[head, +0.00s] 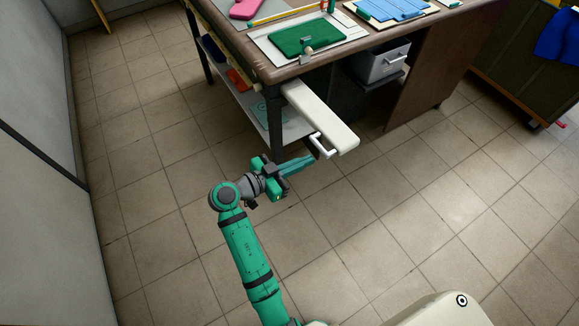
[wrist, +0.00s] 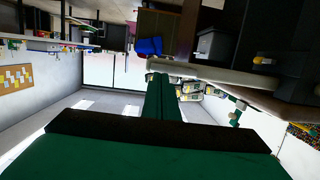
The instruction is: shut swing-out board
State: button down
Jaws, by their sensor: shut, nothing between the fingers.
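The swing-out board (head: 325,118) is a narrow white board. It sticks out from under the table's front edge near the left corner leg, over the floor. A white bar handle (head: 319,147) is on its left side near the free end. My green gripper (head: 310,160) is shut and empty, its fingertips close to the handle and the board's left side. I cannot tell whether they touch. In the wrist view the shut fingers (wrist: 160,82) reach toward a pale bar, which looks like the board (wrist: 225,76).
The table (head: 265,70) carries a green bagged item (head: 305,37), a blue one (head: 390,9) and a pink one (head: 245,8). A grey drawer box (head: 380,63) and a lower shelf (head: 245,95) are underneath. A dark cabinet stands at right. The tiled floor around the board is clear.

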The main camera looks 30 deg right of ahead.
aim_at(323, 153)
jog(key=shift+x, duration=2)
